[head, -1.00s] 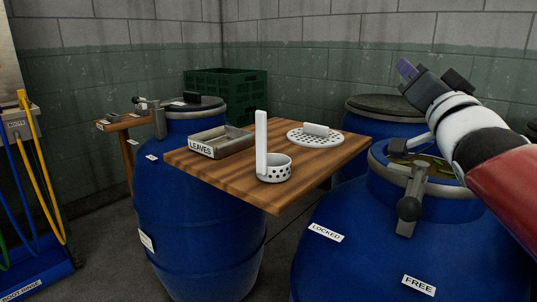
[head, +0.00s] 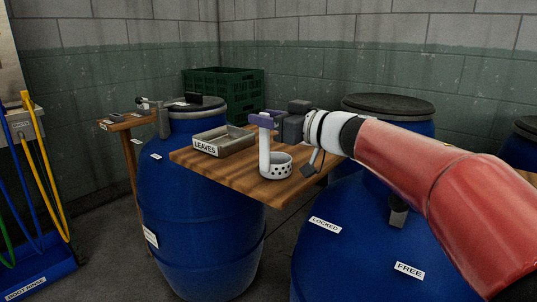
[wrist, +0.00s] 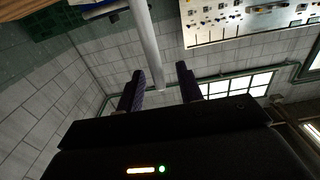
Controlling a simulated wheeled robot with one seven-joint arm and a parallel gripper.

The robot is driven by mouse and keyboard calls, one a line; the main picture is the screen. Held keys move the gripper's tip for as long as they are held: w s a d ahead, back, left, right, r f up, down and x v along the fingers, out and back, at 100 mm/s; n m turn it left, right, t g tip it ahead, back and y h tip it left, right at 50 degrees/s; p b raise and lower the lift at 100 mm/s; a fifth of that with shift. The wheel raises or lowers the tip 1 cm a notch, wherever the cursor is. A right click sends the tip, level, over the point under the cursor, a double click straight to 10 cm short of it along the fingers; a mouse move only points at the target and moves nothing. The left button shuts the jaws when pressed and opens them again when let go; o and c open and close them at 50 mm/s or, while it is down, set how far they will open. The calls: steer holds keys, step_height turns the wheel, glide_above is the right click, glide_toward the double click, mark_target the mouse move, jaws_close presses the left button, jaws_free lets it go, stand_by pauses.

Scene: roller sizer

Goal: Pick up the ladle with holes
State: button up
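The white ladle with holes (head: 276,168) stands on the wooden board, its round perforated cup at the bottom and its flat handle upright. My gripper (head: 266,119) is at the top of the handle, with its purple fingers level with the handle's upper end. In the wrist view the pale handle (wrist: 147,38) runs down between the two fingers (wrist: 160,69), nearer the left one. A clear gap shows on the right side, so the gripper looks open around the handle.
The wooden board (head: 225,178) holds a grey tray labelled LEAVES (head: 222,140) left of the ladle. Blue barrels (head: 200,225) stand below and to the right (head: 345,255). A green crate (head: 222,88) is behind. My arm hides the board's right part.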

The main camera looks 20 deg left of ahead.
steer(key=shift+x, duration=1.45)
jaws_close()
steer(key=shift+r, duration=0.1)
